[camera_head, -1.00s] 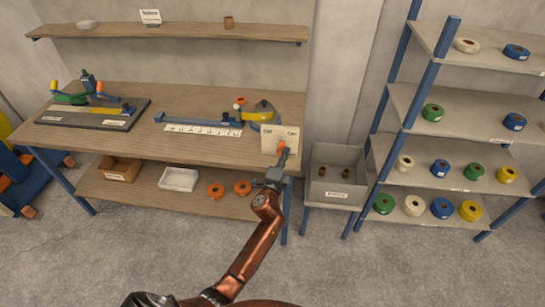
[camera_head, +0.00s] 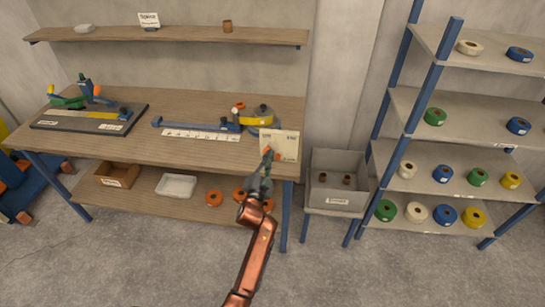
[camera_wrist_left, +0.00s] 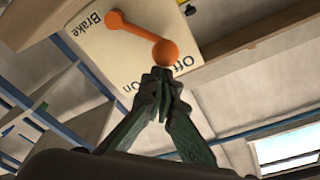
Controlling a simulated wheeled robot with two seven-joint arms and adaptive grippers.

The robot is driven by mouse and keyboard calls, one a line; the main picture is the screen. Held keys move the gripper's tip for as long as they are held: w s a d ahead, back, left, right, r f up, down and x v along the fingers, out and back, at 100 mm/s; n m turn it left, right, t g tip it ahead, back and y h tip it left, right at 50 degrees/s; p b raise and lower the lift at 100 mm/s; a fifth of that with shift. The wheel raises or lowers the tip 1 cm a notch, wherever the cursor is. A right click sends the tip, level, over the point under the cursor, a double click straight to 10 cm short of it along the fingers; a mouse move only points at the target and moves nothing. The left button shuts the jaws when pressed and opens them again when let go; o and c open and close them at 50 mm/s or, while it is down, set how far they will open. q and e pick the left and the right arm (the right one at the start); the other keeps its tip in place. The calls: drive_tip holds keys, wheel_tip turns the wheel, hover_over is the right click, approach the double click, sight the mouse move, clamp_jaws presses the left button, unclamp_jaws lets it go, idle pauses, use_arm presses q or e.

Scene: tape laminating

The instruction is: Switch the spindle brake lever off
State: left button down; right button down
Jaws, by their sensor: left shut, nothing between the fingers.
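The brake panel (camera_head: 287,146) is a cream plate at the right front edge of the workbench. In the left wrist view the panel (camera_wrist_left: 88,42) reads "Brake", "Off" and "On". Its orange lever (camera_wrist_left: 138,32) ends in a round knob (camera_wrist_left: 165,53) beside the word "Off". In the head view the orange knob (camera_head: 268,151) is at the panel's left side, partly hidden by the fingertips. My left gripper (camera_head: 268,160) is shut and empty, its tips (camera_wrist_left: 161,76) close to the knob; I cannot tell whether they touch. My right gripper is not in view.
The workbench (camera_head: 190,148) carries a spindle with a yellow roll (camera_head: 256,119) behind the panel and a ruler strip (camera_head: 200,135). A grey bin (camera_head: 337,198) stands right of the bench, beside a shelf rack (camera_head: 450,106) of tape rolls. Orange rolls (camera_head: 213,198) lie on the lower shelf.

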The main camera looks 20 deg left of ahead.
use_arm(q)
drive_tip(key=shift+a+n, duration=0.15)
drive_tip(key=shift+n, duration=0.25)
wheel_tip(320, 180, up, 10)
idle(0.7)
drive_tip(key=shift+s+f, duration=0.1)
idle(0.3)
